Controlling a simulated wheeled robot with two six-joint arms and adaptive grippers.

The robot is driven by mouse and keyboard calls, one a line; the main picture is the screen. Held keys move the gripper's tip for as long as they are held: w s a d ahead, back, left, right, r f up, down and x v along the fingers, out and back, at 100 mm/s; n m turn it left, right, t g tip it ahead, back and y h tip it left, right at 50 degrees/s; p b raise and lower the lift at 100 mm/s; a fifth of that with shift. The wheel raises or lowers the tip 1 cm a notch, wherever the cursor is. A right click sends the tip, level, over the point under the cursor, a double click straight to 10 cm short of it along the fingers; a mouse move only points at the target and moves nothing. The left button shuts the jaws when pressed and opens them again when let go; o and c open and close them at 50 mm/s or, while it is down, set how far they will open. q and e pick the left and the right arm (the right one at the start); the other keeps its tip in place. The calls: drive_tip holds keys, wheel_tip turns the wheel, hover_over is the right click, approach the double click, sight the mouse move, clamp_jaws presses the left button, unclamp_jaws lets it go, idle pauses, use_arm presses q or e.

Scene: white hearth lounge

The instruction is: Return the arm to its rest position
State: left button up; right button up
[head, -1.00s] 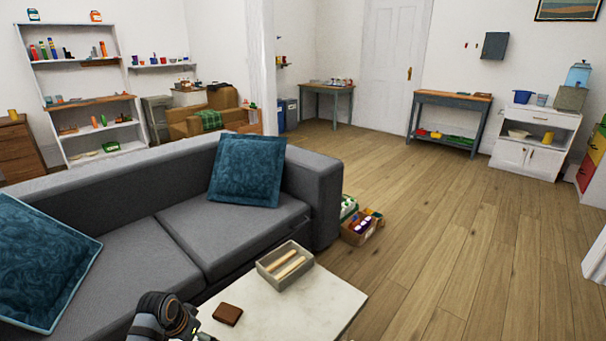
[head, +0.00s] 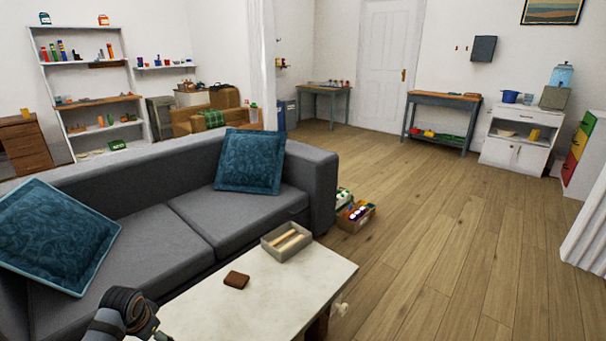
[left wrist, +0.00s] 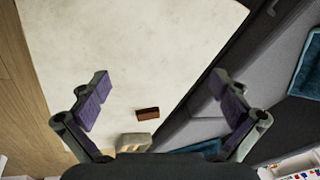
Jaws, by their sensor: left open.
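My left arm comes in at the bottom left of the head view, beside the near end of the white-topped table (head: 240,310). Its gripper is mostly cut off by the lower edge there. In the left wrist view my left gripper (left wrist: 160,82) is open, with its two purple-padded fingers wide apart and nothing between them. The table top (left wrist: 130,50) lies below it, apart from the fingers. My right gripper is in neither view now.
A small brown block (head: 237,280) and a grey box (head: 287,242) with light wooden sticks lie on the table. The grey sofa (head: 150,240) with teal cushions runs alongside. A crate of items (head: 356,217) stands by the sofa's end. The wooden floor (head: 430,250) on the right is clear.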

use_arm(q)
drive_tip(key=s+a+f+n+g+y, duration=0.1)
drive_tip(key=s+a+f+y, duration=0.1)
drive_tip(key=s+a+f, duration=0.75)
drive_tip(key=s+a+f+y, duration=0.2)
drive_tip(key=s+a+f, duration=0.4)
drive_tip(key=s+f, duration=0.7)
drive_tip(key=s+d+f+n+h, duration=0.1)
drive_tip(key=s+d+f+h, duration=0.15)
drive_tip(key=d, duration=0.65)
drive_tip(key=s+d+f+n+h, duration=0.1)
drive_tip(key=d+f, duration=0.3)
drive_tip(key=d, duration=0.6)
drive_tip(key=s+d+f+n+h, duration=0.15)
drive_tip(key=d+f, duration=0.25)
drive_tip(key=d, duration=0.5)
drive_tip(key=s+r+m+g+p, duration=0.1)
drive_tip(key=s+r+p, duration=1.1)
drive_tip(key=p, duration=0.9)
drive_tip(key=shift+s+a, duration=0.35)
drive_tip(key=shift+s, duration=0.5)
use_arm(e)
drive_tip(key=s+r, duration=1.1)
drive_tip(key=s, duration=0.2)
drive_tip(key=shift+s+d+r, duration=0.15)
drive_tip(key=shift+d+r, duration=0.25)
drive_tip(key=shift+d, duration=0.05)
